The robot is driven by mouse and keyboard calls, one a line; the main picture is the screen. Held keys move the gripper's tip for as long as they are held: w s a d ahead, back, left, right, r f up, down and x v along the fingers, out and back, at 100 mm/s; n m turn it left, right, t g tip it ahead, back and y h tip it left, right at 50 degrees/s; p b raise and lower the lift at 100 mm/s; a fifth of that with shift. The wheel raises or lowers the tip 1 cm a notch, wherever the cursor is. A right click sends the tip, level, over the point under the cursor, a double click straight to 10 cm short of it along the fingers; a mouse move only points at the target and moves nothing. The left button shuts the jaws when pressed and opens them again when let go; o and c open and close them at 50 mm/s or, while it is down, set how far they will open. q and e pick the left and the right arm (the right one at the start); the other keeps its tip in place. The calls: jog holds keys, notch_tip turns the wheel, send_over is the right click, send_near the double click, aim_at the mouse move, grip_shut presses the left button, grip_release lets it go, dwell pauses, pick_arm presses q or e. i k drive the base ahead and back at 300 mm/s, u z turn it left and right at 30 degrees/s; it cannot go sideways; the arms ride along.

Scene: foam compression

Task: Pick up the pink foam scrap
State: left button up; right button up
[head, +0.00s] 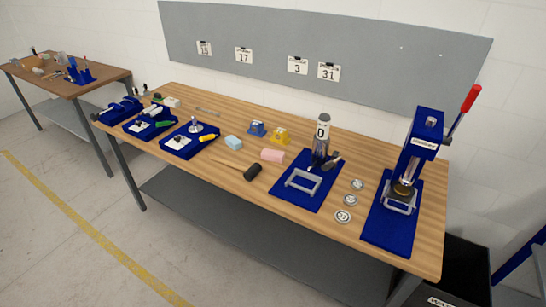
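The pink foam scrap (272,156) is a small pink block lying flat on the wooden workbench (240,178), near the middle of the top. It is fully visible in the head view. A yellow object stands just behind it and a black-ended tool lies in front of it. Nothing holds it. Neither of my grippers shows in the head view.
Close by are a light-blue block (233,142), a yellow holder (279,136), a blue holder (256,128) and a black-ended tool (252,172). A blue mat (290,203) with a metal frame lies right of it. A blue press (420,140) stands at the right end.

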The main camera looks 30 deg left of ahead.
aim_at(268, 155)
jog(key=u, duration=0.3)
jog(key=i, duration=0.35)
jog(key=u, duration=1.05)
jog(key=i, duration=0.55)
jog(key=u, duration=0.4)
jog(key=i, duration=0.85)
jog(key=z, duration=0.25)
